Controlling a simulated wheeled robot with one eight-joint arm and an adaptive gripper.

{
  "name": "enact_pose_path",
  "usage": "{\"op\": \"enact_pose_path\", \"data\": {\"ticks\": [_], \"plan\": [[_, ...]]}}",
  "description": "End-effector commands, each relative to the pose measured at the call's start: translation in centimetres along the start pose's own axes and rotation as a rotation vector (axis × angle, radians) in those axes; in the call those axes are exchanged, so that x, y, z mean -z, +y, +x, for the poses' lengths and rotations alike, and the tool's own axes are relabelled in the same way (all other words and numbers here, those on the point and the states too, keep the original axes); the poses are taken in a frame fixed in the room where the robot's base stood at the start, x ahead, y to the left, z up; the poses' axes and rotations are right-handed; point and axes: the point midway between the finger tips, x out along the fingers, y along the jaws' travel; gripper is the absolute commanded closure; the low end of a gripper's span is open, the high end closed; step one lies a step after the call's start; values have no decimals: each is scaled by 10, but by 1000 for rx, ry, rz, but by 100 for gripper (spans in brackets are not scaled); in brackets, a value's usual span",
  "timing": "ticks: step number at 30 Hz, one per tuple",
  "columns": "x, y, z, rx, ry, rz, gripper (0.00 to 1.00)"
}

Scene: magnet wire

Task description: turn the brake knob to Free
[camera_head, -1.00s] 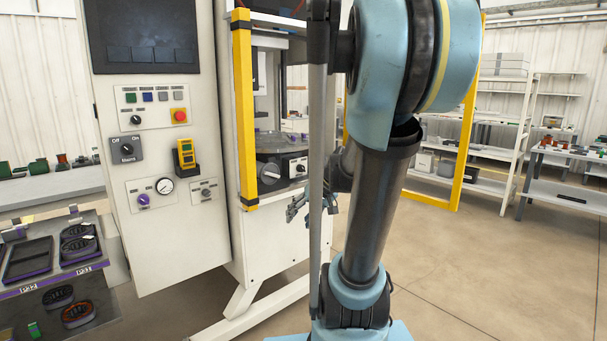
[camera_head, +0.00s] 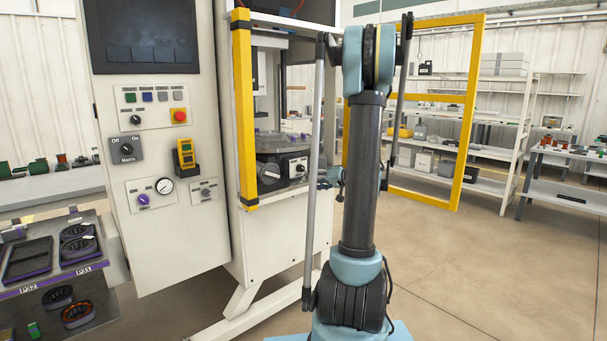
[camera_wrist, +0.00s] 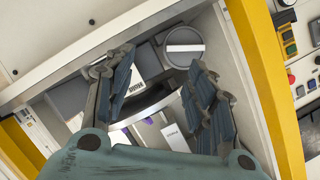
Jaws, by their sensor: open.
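In the head view a small light panel with a dark knob (camera_head: 299,168), which looks like the brake knob, sits inside the machine opening. Its pointer setting is too small to read. A larger dark round part (camera_head: 270,173) is to its left. In the wrist view my gripper (camera_wrist: 162,58) is open and empty, its fingers spread before the opening. A pale panel with a dark label (camera_wrist: 138,86) shows between the fingers, its lettering unreadable. A round grey part with a light bar (camera_wrist: 184,46) lies beyond the right fingertip. In the head view my arm hides the gripper.
Yellow posts frame the opening, one at its left (camera_head: 243,110). The white control panel (camera_head: 165,225) with buttons and dials stands left of it. Shelves (camera_head: 480,130) stand at the right, with open floor (camera_head: 480,250) before them.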

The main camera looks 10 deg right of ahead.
Motion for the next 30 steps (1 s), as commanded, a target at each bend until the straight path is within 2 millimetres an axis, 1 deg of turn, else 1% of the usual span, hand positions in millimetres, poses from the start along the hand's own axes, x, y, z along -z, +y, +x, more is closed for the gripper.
{"op": "enact_pose_path", "data": {"ticks": [1, 6, 9, 13, 17, 22, 26, 30], "plan": [[9, 13, 1, 10, 33, -1, 49], [33, 48, -1, 47, 145, -14, 49], [44, 68, -4, 64, 205, -22, 49], [53, 87, -9, 77, 264, -30, 49], [57, 96, -11, 85, 294, -34, 49], [60, 97, -6, 89, 302, -35, 49], [64, 95, 10, 90, 300, -35, 49], [72, 93, 33, 90, 300, -35, 49]]}}
